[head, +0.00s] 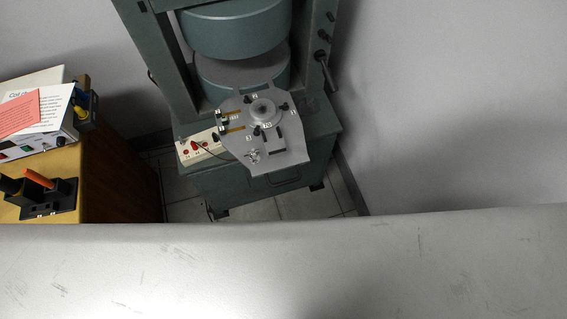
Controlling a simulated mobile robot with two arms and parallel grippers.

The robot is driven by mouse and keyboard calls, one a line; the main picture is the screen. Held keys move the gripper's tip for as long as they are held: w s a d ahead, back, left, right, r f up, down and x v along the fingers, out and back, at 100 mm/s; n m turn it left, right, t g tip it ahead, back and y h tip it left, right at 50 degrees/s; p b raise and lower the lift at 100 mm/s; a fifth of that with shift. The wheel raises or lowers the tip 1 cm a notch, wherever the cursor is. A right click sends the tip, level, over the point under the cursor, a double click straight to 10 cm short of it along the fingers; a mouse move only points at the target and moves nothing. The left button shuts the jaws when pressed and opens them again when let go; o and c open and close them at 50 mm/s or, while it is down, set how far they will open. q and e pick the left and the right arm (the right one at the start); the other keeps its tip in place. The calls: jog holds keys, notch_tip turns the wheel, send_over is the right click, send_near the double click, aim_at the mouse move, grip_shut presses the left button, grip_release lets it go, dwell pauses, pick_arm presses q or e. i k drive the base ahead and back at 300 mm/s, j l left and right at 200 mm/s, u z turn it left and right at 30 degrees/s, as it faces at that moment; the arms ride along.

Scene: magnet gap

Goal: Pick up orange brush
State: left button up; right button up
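An orange stick-like handle (39,178), which looks like the orange brush, stands tilted in a black holder (62,206) on the wooden bench at the left of the head view. Its lower end is hidden in the holder. Neither my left gripper nor my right gripper shows in this view.
A pale instrument box (62,138) with papers stands behind the holder. A green magnet frame (262,190) with a grey plate (290,150) stands on the tiled floor at the centre. A broad scuffed grey surface fills the bottom and hides what lies below.

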aim_at(30, 174)
jog(key=u, duration=1.9)
